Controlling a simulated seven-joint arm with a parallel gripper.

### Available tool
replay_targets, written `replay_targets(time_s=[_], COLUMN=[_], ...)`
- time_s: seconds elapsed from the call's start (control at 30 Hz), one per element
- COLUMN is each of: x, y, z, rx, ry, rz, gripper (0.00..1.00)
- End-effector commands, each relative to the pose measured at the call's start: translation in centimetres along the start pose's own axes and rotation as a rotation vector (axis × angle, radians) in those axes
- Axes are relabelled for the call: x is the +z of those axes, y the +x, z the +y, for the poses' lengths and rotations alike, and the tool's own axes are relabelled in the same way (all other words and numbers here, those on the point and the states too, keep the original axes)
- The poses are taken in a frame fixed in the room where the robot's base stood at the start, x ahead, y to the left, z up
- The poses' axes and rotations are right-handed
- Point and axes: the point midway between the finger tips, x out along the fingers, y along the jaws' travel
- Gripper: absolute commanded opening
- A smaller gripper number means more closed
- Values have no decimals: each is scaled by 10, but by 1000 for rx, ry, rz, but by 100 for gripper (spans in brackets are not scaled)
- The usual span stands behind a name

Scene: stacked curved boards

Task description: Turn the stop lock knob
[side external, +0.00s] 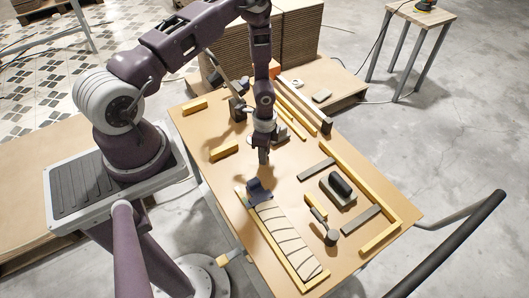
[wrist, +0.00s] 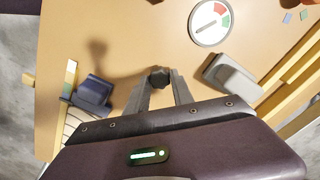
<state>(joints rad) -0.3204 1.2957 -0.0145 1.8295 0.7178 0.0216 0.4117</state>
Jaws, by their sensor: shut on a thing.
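My gripper (wrist: 160,82) points down over the table, its two fingers closed on a small dark faceted knob (wrist: 158,73), which looks like the stop lock knob. The fingers cover the knob's sides, and its base is hidden. In the side external view my gripper (side external: 263,157) is low over the middle of the table, and the knob cannot be made out there. A dark blue block (wrist: 93,93) lies left of the fingers in the wrist view, apart from them. It also shows in the side external view (side external: 259,191), at the end of the stacked curved boards (side external: 284,236).
A round gauge (wrist: 209,22) and a grey block (wrist: 231,74) lie right of my fingers in the wrist view. A black-handled tool (side external: 340,188), grey bars (side external: 316,169) and yellow rails (side external: 381,237) occupy the table's right side. Bare tabletop (side external: 285,178) surrounds the gripper.

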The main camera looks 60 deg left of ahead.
Motion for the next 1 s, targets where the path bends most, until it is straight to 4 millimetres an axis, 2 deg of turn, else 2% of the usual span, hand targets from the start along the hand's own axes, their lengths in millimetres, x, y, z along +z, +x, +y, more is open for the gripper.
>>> replay_targets(time_s=[0.4,0.93,0.97,1.0], x=[0,0,0,0], y=[0,0,0,0], z=[0,0,0,0], rx=[0,0,0,0], ry=[163,186,186,186], rz=[-1,0,0,0], gripper=[0,0,30,38])
